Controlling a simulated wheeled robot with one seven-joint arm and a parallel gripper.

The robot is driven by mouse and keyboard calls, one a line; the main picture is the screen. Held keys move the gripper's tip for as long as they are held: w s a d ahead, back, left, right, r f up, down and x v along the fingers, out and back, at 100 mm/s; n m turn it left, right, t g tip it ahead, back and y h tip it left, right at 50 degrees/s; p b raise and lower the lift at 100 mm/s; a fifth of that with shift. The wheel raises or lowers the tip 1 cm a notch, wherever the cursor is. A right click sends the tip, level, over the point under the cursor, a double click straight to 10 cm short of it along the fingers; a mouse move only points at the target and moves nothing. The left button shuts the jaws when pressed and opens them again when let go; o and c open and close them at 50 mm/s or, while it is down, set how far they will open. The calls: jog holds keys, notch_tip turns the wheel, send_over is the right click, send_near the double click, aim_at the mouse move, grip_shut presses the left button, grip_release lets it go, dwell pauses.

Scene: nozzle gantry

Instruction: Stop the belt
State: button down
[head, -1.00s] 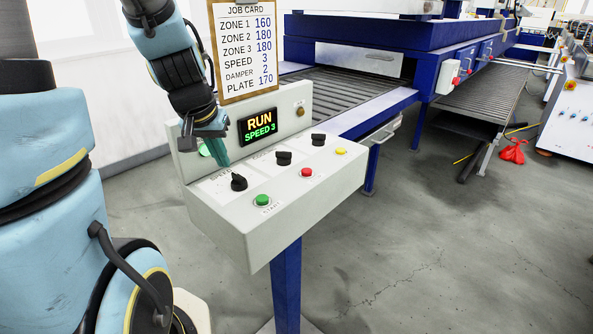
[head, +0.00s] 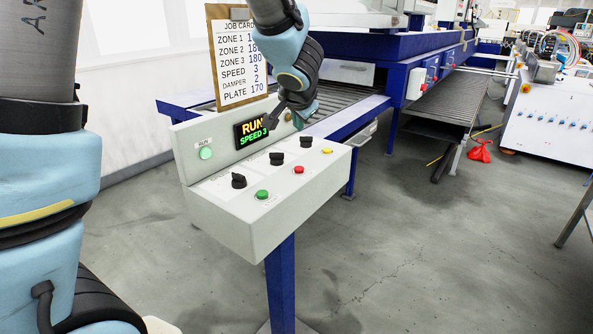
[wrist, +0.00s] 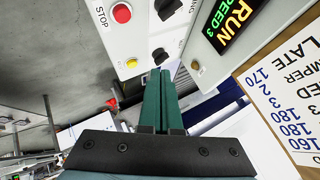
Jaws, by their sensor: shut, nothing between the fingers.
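The control box (head: 235,215) stands on a blue post. Its red button (head: 299,170) is on the top face, between the green button (head: 262,194) and the yellow button (head: 327,151). In the wrist view the red button (wrist: 122,13) is labelled STOP. The display (head: 252,132) reads RUN, SPEED 3. My gripper (head: 303,122) is shut and empty, with green fingers, above the far right end of the box. In the wrist view the closed fingertips (wrist: 160,72) lie near a black knob (wrist: 160,56) and the yellow button (wrist: 132,62); contact is unclear.
Several black knobs (head: 276,158) stick up behind the buttons. A job card (head: 233,85) stands behind the box, partly covered by my arm. The slatted conveyor (head: 345,100) and blue oven frame are beyond. Floor in front of the box is clear.

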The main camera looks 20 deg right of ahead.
dwell(0.3)
jog(key=b, duration=0.9)
send_over(298, 171)
notch_tip(298, 171, down, 6)
jog(key=shift+f, duration=0.25)
jog(key=shift+f+b, duration=0.6)
jog(key=shift+f, duration=0.55)
jog(key=shift+f, duration=0.15)
dwell(0.4)
jog(key=shift+f, duration=0.3)
jog(key=shift+f, duration=0.45)
dwell(0.7)
jog(key=shift+r, duration=0.15)
jog(key=shift+r+p, duration=0.75)
jog(key=shift+p, duration=0.35)
